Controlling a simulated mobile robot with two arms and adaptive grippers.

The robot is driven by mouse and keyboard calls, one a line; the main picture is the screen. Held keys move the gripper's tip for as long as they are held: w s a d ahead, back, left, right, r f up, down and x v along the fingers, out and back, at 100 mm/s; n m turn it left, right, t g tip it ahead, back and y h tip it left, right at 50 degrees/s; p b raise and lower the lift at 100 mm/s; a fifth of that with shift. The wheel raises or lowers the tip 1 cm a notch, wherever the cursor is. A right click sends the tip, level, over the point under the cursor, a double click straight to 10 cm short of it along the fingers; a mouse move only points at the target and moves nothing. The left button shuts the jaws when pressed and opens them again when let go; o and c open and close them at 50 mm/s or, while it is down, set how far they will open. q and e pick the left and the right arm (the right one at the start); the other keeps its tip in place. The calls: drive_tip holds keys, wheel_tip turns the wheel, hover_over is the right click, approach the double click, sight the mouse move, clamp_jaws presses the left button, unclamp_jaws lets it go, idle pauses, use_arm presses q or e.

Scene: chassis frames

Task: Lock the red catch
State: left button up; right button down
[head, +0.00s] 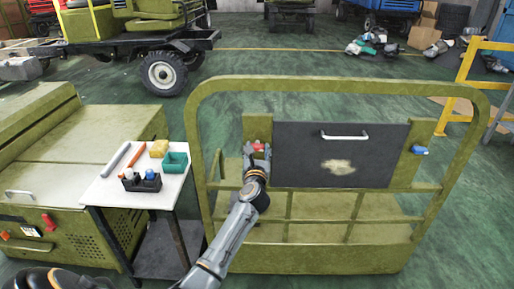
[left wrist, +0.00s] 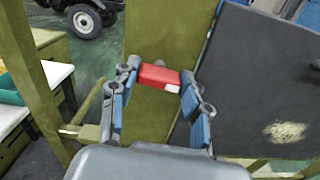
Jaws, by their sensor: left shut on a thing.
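The red catch (head: 258,146) sits on the left olive post of the frame, beside the dark panel (head: 300,160). It also shows in the left wrist view (left wrist: 157,76), as a red block with a pale patch at its right end. My left gripper (head: 256,155) is at the catch. In the left wrist view its fingers (left wrist: 160,72) stand on either side of the red block and are shut on it. The fingers partly hide the catch in the head view. My right gripper is not in view.
An olive tubular frame (head: 340,83) surrounds the panel. A blue catch (head: 419,150) is on the right post. A white-topped table (head: 170,193) with tools and bins stands left of the frame. An olive cabinet (head: 50,205) is further left. Open floor lies behind.

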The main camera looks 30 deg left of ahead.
use_arm(q)
drive_tip(key=m+p, duration=0.3)
drive_tip(key=shift+d+r, duration=0.1)
drive_tip(key=shift+r, duration=0.1)
drive_tip(key=m+p, duration=0.4)
drive_tip(key=m, duration=0.1)
drive_tip(key=shift+f, duration=0.1)
drive_tip(key=m+p, duration=0.2)
drive_tip(key=m, duration=0.3)
drive_tip(key=shift+w+d+f+p, duration=0.1)
drive_tip(key=shift+f+p, duration=0.05)
drive_tip(key=shift+p, duration=0.25)
drive_tip(key=shift+f+m+p, duration=0.15)
drive_tip(key=shift+m+p, duration=0.55)
drive_tip(key=shift+m, duration=1.4)
drive_tip(key=o, duration=1.2)
drive_tip(key=shift+c, duration=0.2)
